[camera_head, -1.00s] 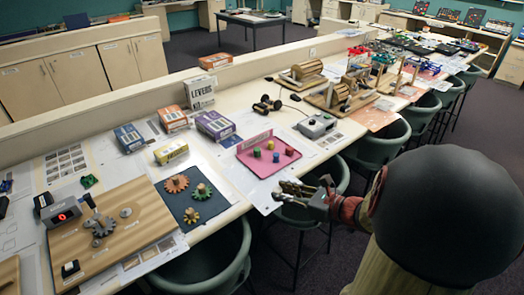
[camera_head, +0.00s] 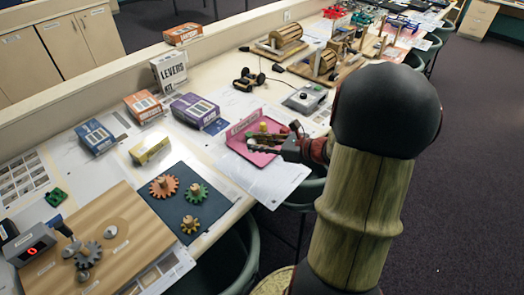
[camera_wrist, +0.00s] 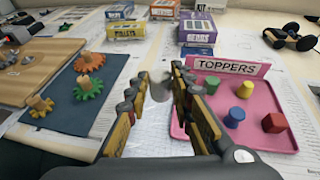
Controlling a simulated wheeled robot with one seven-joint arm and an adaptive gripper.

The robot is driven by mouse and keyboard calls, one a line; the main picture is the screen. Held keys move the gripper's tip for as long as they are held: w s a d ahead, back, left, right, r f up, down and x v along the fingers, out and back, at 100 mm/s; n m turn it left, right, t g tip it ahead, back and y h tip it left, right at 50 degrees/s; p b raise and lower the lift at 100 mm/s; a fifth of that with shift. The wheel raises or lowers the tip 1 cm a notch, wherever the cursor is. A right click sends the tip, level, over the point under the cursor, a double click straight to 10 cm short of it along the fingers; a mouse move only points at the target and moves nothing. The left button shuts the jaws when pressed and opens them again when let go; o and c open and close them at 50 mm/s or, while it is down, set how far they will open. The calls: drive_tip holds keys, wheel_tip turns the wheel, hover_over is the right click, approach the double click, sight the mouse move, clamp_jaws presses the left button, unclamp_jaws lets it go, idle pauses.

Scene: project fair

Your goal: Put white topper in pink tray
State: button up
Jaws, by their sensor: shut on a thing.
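My gripper (camera_head: 268,144) is shut on a small white topper (camera_wrist: 160,88), which shows pale between the fingertips in the wrist view (camera_wrist: 161,98). The pink tray (camera_head: 246,154) lies on the counter with its "TOPPERS" sign at the back. In the head view my gripper overlaps the tray. In the wrist view the fingers are beside the tray's left edge, and the tray (camera_wrist: 262,98) is on the right. The topper's lower part is hard to make out.
A dark mat (camera_head: 177,216) with gears (camera_head: 164,187) lies left of the tray. Kit boxes, including a purple one (camera_head: 196,111), stand behind. A grey device (camera_head: 306,98) and a black wheeled cart (camera_head: 249,79) are beyond the tray. White paper sheets cover the counter nearby.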

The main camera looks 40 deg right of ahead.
drive_tip(key=w+d+f, duration=0.1)
drive_tip(key=f, duration=0.1)
drive_tip(key=w+d+f+b, duration=0.1)
drive_tip(key=d+f, duration=0.1)
drive_tip(key=w+d+f+b, duration=0.1)
drive_tip(key=d+f, duration=0.1)
drive_tip(key=shift+w+d+f, duration=0.1)
drive_tip(key=shift+d, duration=0.05)
drive_tip(key=shift+w+d+f+b, duration=0.15)
drive_tip(key=shift+f+b, duration=0.45)
drive_tip(key=shift+f, duration=0.3)
drive_tip(key=shift+d+f+b, duration=0.1)
drive_tip(key=shift+f+b, duration=0.5)
drive_tip(key=shift+f, duration=0.25)
drive_tip(key=shift+f, duration=0.2)
drive_tip(key=o, duration=0.9)
drive_tip(key=shift+c, duration=0.2)
drive_tip(key=shift+r, duration=0.15)
